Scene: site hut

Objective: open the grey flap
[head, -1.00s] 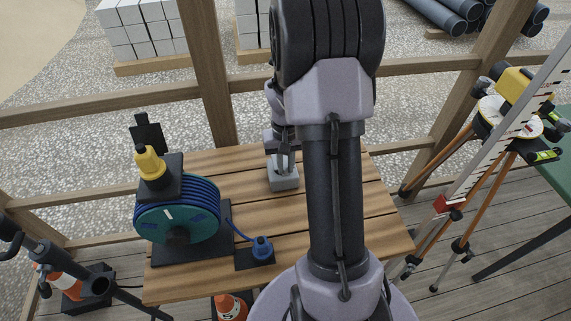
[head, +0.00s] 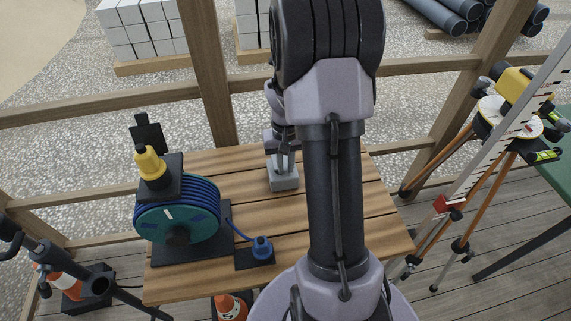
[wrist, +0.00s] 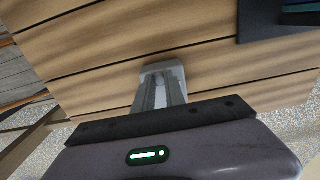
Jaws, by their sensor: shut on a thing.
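A small grey box (head: 285,184) sits on the wooden table, just left of my arm in the head view. My gripper (head: 284,163) points down at its top and is shut on a grey part there, which I take to be the grey flap. In the wrist view the pale grey piece (wrist: 163,72) shows at and between my fingers (wrist: 161,92). The fingers hide most of the flap, so its hinge and how far it stands open cannot be told.
A blue plug (head: 262,248) lies on a dark plate near the front. A tripod (head: 470,165) and levelling staff (head: 512,125) stand at right. Table boards around the box are clear.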

